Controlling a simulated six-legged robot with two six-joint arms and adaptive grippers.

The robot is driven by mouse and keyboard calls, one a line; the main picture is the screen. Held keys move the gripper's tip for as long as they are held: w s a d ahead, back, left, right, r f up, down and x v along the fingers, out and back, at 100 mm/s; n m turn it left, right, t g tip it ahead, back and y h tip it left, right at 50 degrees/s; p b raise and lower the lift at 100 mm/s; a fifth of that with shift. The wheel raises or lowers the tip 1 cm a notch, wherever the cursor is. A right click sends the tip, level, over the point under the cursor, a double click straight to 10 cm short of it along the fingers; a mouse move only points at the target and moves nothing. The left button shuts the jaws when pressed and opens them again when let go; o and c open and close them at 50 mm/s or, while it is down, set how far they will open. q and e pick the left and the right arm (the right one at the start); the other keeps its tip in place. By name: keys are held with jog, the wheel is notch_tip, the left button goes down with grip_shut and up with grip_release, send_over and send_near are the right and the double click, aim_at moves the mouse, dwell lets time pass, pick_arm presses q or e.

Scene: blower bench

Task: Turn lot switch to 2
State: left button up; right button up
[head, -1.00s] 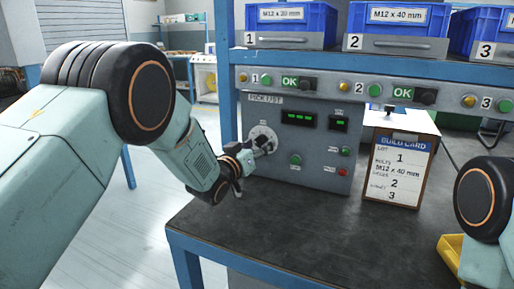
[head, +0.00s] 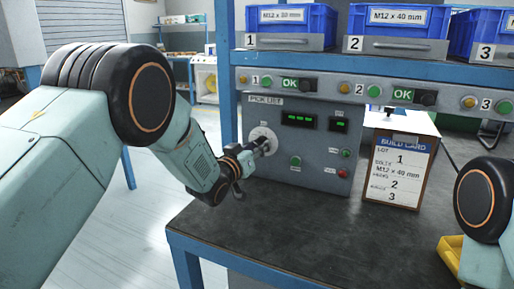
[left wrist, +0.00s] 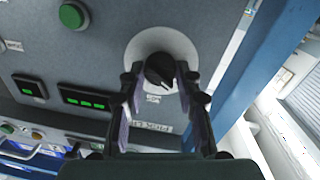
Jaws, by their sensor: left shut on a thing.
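The lot switch is a black knob (left wrist: 160,69) on a round pale dial plate (head: 261,134) at the left of the grey pick list panel (head: 310,172). My left gripper (head: 262,147) reaches the dial from the front left. In the left wrist view its fingers (left wrist: 158,78) stand on both sides of the knob, and it is shut on it. The gripper hides most of the knob in the head view, and I cannot read which number it points to. My right gripper is out of view.
The panel also carries green displays (head: 299,120), a green button (head: 295,161) and a red button (head: 343,173). Blue bins (head: 290,25) stand on the shelf above. A yellow tray (head: 449,250) lies at the right. The dark bench top (head: 300,215) in front is clear.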

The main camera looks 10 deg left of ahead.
pick_arm(q)
jog(key=m+p, duration=0.1)
jog(key=m, duration=0.2)
jog(key=shift+r+m, duration=0.1)
jog(key=shift+m, duration=0.3)
jog(key=m, duration=0.3)
jog(key=shift+m, duration=0.3)
jog(key=m, duration=0.3)
jog(key=shift+y, duration=0.4)
jog(key=shift+r+m+b, duration=0.1)
jog(key=shift+m+b, duration=0.3)
jog(key=shift+m, duration=1.9)
jog(key=o, duration=1.2)
jog(key=shift+c, duration=0.2)
